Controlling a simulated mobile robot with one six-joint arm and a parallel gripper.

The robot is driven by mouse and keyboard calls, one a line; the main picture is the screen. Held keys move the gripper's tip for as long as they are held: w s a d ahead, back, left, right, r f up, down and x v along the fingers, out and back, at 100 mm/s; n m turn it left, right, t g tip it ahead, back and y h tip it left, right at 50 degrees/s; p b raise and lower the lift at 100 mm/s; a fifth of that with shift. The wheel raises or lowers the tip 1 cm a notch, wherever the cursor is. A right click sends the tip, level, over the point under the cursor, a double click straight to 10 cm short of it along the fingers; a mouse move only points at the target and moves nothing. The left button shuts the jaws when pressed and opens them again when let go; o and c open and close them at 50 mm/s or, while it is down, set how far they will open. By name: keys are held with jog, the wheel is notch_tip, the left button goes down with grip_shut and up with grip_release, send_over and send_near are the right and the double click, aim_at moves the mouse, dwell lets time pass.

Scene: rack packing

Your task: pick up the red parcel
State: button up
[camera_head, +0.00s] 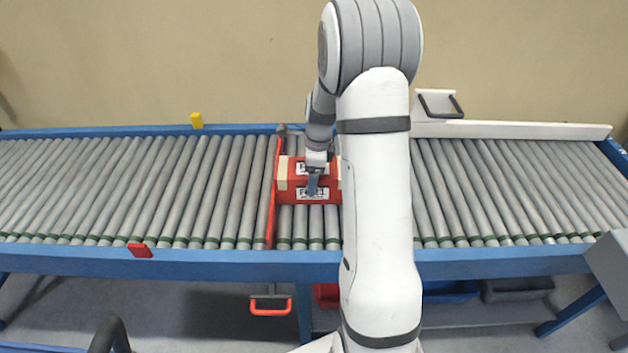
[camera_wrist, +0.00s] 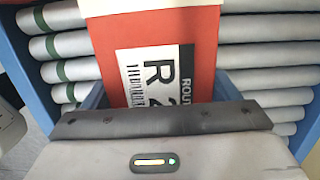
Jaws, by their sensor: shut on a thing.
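The red parcel (camera_head: 297,191) sits on the roller conveyor in the head view, just right of a red upright divider. It is a box with white labels and a pale band near its left end. My gripper (camera_head: 316,183) is at the parcel from above, shut on it. My arm hides the parcel's right end. In the wrist view the parcel (camera_wrist: 190,50) lies between my two blue fingers (camera_wrist: 165,95). Its label reads "R 2" in part, with a barcode. I cannot tell whether the parcel is clear of the rollers.
The roller conveyor (camera_head: 120,190) has free rollers to the left and right. The red divider (camera_head: 273,190) stands close at the parcel's left. A white bar with a black handle (camera_head: 440,104) is at the back right. A yellow tab (camera_head: 197,120) sits on the far rail.

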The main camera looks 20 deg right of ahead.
jog(key=c, duration=0.5)
jog(key=shift+r, duration=0.1)
jog(key=shift+c, duration=0.2)
